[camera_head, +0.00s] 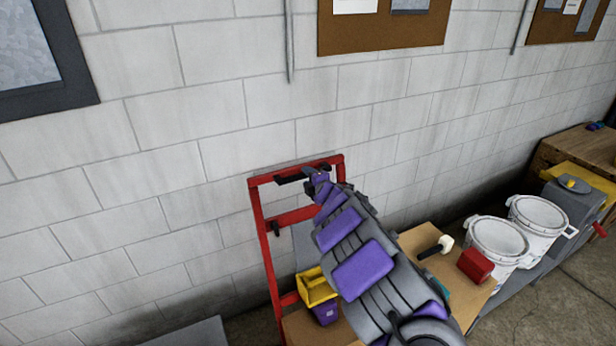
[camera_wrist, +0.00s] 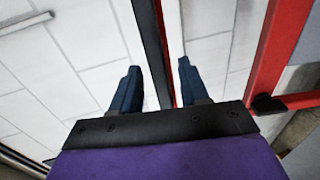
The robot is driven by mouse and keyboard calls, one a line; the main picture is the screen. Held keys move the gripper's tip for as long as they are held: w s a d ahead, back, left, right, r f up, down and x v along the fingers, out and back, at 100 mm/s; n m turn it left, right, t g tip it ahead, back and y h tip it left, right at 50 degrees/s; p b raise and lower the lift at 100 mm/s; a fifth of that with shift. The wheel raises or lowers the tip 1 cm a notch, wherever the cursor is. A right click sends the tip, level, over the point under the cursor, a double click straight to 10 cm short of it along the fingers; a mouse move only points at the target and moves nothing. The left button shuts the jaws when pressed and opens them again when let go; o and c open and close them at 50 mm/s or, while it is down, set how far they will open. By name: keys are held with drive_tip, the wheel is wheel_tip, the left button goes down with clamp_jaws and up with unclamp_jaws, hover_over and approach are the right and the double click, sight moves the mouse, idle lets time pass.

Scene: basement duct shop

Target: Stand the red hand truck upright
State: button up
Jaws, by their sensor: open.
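The red hand truck (camera_head: 262,232) stands close to the block wall, left of centre in the head view. Its top crossbar and left rail show clearly; my arm and a box hide much of its lower and right parts. How far it leans is hard to judge. My gripper (camera_head: 314,178) is at the top crossbar. In the wrist view, my gripper (camera_wrist: 158,65) is open, with a dark and red bar (camera_wrist: 168,50) of the hand truck running between its blue fingers. The fingers look apart from the bar. Another red frame part (camera_wrist: 272,65) shows at the right.
A yellow and purple bin (camera_head: 320,298) and a cardboard box (camera_head: 308,328) sit at the hand truck's lower part. To the right are a mallet (camera_head: 440,246), a red object (camera_head: 475,265) and white buckets (camera_head: 498,240). A corkboard (camera_head: 380,28) hangs above.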

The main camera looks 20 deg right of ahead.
sight(303, 177)
drive_tip(key=shift+w+a, duration=0.8)
drive_tip(key=shift+a, duration=0.25)
drive_tip(key=shift+w+d+f, duration=0.1)
drive_tip(key=shift+w+f, duration=0.1)
drive_tip(key=shift+w, duration=0.05)
drive_tip(key=d, duration=0.3)
drive_tip(key=shift+w+d+f, duration=0.2)
drive_tip(key=shift+w+d, duration=0.05)
drive_tip(key=shift+w, duration=0.15)
drive_tip(key=shift+a+r, duration=0.15)
drive_tip(key=shift+a, duration=0.6)
drive_tip(key=shift+a+r, duration=0.1)
drive_tip(key=shift+a, duration=0.65)
drive_tip(key=shift+c, duration=1.3)
drive_tip(key=c, duration=0.3)
drive_tip(key=shift+s+d+f, duration=0.1)
drive_tip(key=shift+d, duration=0.8)
clamp_jaws()
drive_tip(key=shift+a, duration=0.1)
